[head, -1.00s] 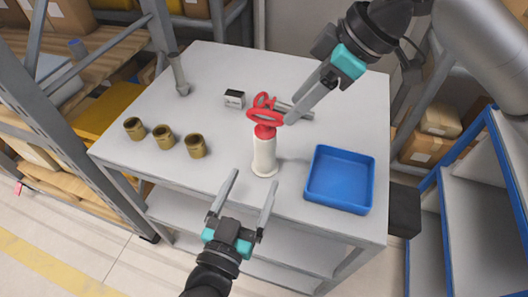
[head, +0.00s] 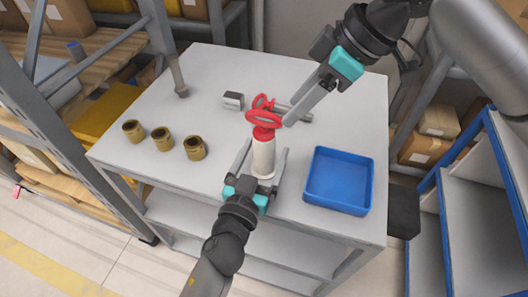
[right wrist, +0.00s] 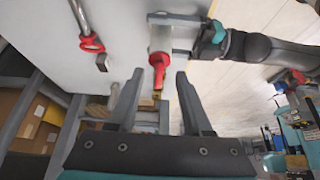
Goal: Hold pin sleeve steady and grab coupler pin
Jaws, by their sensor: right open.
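The white pin sleeve (head: 264,157) with a red collar stands upright near the table's front edge. The coupler pin's red ring handle (head: 263,118) sits on top; the rest of the pin is hidden. My left gripper (head: 264,148) is open, with a finger on either side of the sleeve. My right gripper (head: 290,121) is open and empty beside the red handle. In the right wrist view the red handle (right wrist: 158,68) lies ahead of the right fingers, and the sleeve (right wrist: 160,38) stands between the left fingers.
Another red-ringed grey rod (head: 301,115) lies behind the sleeve. A small box (head: 233,101) is at its left rear. Several brass bushings (head: 163,138) stand at left. A blue tray (head: 340,181) sits at right on the grey table (head: 210,75).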

